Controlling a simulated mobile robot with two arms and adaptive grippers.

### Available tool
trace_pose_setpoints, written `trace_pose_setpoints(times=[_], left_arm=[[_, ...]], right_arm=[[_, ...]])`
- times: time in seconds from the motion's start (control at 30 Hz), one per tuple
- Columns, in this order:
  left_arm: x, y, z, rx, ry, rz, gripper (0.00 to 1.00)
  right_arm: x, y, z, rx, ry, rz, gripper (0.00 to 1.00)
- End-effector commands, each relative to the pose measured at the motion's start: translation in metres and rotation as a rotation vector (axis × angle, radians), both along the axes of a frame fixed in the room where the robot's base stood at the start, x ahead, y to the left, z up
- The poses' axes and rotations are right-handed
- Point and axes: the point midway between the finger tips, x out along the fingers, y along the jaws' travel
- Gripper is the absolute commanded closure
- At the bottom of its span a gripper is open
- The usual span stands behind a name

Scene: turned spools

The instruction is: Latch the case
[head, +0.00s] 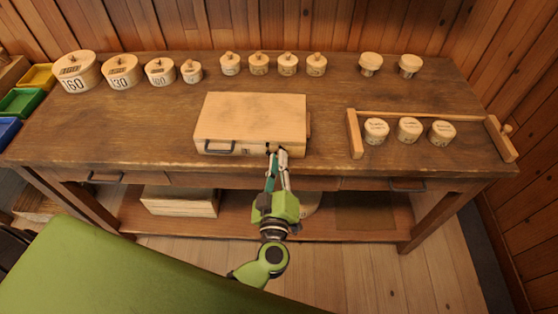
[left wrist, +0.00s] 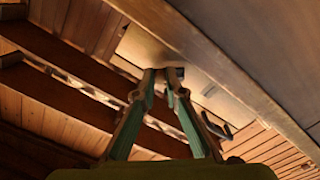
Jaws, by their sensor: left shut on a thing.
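The case (head: 252,118) is a pale wooden box with its lid down, lying near the front edge of the workbench. A dark handle (head: 219,149) is on its front face, left of my gripper. My left gripper (head: 277,154) is at the right part of the case's front, its fingertips closed on a small dark latch (head: 270,149). In the left wrist view the fingertips (left wrist: 162,74) meet at the case (left wrist: 142,47), and the handle (left wrist: 216,126) shows to the right. The fingers hide most of the latch. My right gripper is not in view.
The workbench (head: 120,139) has several round lidded wooden containers (head: 160,71) along its back. A wooden rack (head: 355,133) with three round pieces (head: 408,130) stands at the right. Coloured bins (head: 22,101) are at the left. Bench top left of the case is clear.

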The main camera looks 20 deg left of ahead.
Motion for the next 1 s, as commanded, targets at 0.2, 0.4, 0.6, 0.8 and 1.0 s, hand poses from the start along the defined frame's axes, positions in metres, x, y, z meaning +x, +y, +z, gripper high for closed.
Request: trace_pose_setpoints(times=[0.2, 0.4, 0.6, 0.8, 1.0], left_arm=[[-0.001, 0.003, 0.006, -0.195, -0.049, 0.002, 1.00], [-0.002, 0.007, 0.010, -0.378, -0.097, 0.003, 1.00], [-0.003, 0.011, 0.014, -0.552, -0.145, 0.003, 1.00], [-0.004, 0.014, 0.016, -0.697, -0.182, 0.002, 1.00], [-0.005, 0.017, 0.018, -0.795, -0.208, 0.002, 1.00]], right_arm=[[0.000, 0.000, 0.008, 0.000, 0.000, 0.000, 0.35], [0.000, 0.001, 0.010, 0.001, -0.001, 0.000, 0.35], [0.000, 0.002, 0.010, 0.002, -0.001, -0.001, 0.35], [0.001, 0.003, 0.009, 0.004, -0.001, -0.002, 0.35], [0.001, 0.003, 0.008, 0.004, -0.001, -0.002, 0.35]])
